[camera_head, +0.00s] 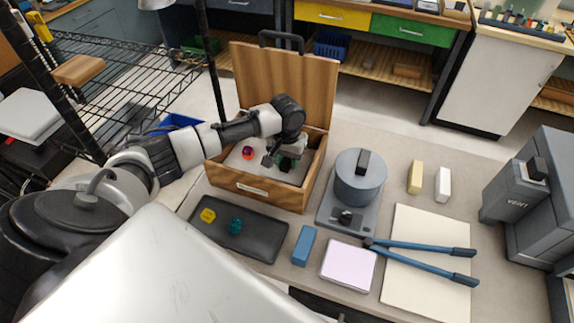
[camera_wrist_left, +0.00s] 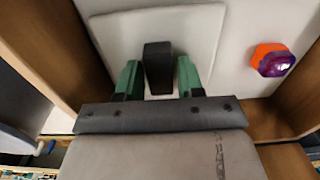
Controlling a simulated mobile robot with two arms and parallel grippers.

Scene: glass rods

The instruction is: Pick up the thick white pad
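The thick white pad (camera_wrist_left: 205,30) lies on the pale floor of the open wooden box, as seen in the left wrist view. A black upright block (camera_wrist_left: 158,66), apparently its handle, stands between the green fingertips of my left gripper (camera_wrist_left: 160,78). The fingers are apart, one on each side of the block, with a narrow gap visible on the right. In the head view my left gripper (camera_head: 283,160) is down inside the wooden box (camera_head: 258,190), and the arm hides much of the pad. My right gripper is not in view.
An orange and purple piece (camera_wrist_left: 273,60) lies beside the pad in the box, near its wall. The raised lid (camera_head: 285,80) stands behind. A dark tray (camera_head: 262,247) with yellow and teal pieces is in front, and a grey device (camera_head: 360,180) stands to the right.

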